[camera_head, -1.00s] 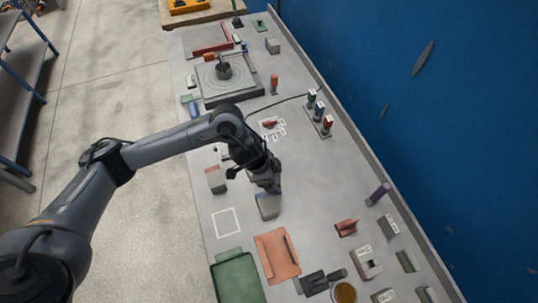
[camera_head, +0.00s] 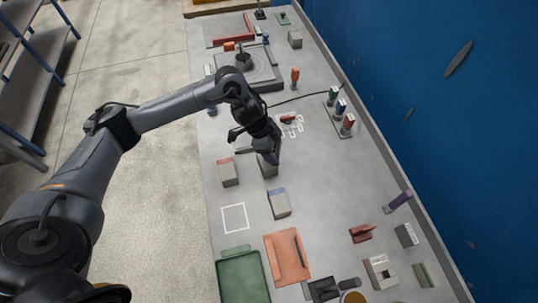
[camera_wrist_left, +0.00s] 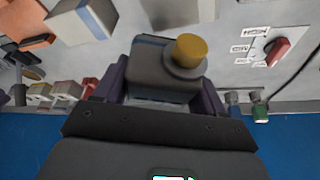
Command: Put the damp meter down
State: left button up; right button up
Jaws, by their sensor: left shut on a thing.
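In the head view my left gripper (camera_head: 268,155) points down over the middle of the bench; the held meter is mostly hidden by the wrist there. I cannot tell its height above the bench. My right gripper is in neither view.
A blue-striped block (camera_head: 279,204) and a red-striped block (camera_head: 228,172) stand nearby. A white square outline (camera_head: 234,218) on the bench is empty. A red pointer knob (camera_wrist_left: 276,50) sits among white labels. A green tray (camera_head: 242,276) and an orange plate (camera_head: 287,257) lie nearer.

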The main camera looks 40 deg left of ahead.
pick_arm(q)
jog(key=shift+s+a+f, duration=0.2)
jog(key=shift+a+f, duration=0.35)
jog(key=shift+a, duration=0.35)
jog(key=shift+f, duration=2)
jog(key=shift+f, duration=0.1)
jog(key=o, duration=1.3)
